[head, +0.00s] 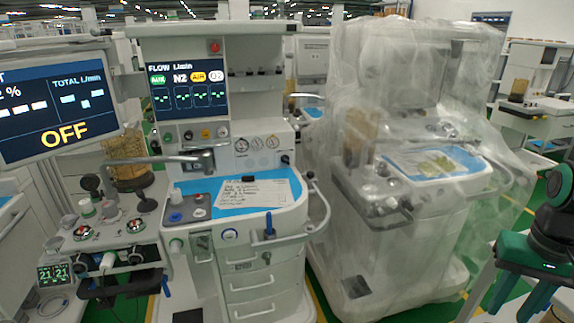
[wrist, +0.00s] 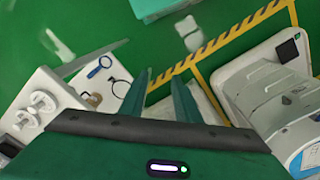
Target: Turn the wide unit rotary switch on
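The middle anaesthesia unit (head: 240,145) is a wide white cart with a lit flow screen (head: 187,87), gauges and a blue work top. A small dark knob (head: 285,160) sits at the right of its gauge panel; I cannot tell whether it is the rotary switch. A display (head: 55,100) at the left reads OFF.
A plastic-covered unit (head: 400,150) stands between my arm and the middle unit. Another cart (head: 530,110) is at the right. The wrist view shows a white cart (wrist: 275,85) at the right and yellow floor tape (wrist: 235,36). Green floor is open beyond the fingers.

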